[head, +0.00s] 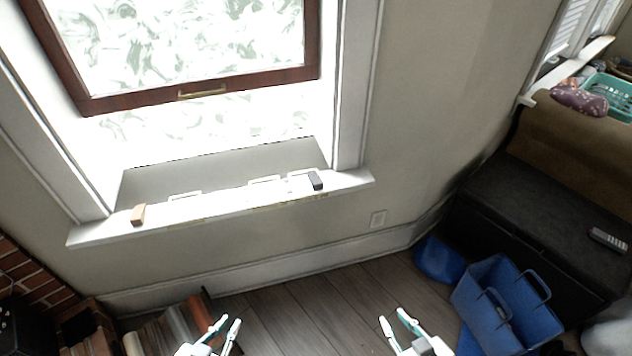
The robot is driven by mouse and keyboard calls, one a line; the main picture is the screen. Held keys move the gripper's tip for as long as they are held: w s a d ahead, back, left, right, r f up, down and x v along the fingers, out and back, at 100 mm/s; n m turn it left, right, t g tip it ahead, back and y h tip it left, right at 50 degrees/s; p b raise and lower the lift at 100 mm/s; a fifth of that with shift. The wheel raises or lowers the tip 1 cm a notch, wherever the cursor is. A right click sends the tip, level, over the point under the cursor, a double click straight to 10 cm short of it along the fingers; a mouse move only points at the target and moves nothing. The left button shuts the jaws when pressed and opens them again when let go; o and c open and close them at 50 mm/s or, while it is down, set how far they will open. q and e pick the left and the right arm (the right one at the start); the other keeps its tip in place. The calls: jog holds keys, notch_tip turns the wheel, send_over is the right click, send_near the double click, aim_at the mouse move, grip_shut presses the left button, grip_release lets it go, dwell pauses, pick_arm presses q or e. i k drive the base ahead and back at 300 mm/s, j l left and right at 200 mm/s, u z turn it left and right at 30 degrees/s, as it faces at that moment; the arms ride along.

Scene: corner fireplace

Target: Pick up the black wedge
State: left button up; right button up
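The black wedge (315,181) is a small dark block on the right part of the white window sill (230,211), below the window. My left gripper (228,326) is at the bottom of the head view, its fingers apart and nothing between them. My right gripper (394,321) is also at the bottom, right of the left one, fingers apart and empty. Both grippers appear well below the sill in the picture and apart from the wedge.
A small tan block (138,214) sits on the sill's left end. The raised window sash (200,92) hangs above. Books (170,330) stand at lower left. A blue bag (507,306) and a dark chest (530,215) are at right. Wood floor (320,306) shows between.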

aim_at(317, 183)
jog(key=i+l+z, duration=0.15)
jog(key=l, duration=0.25)
jog(key=i+l+z, duration=0.15)
jog(key=l, duration=0.3)
jog(key=i+l+z, duration=0.1)
jog(key=i+l, duration=0.2)
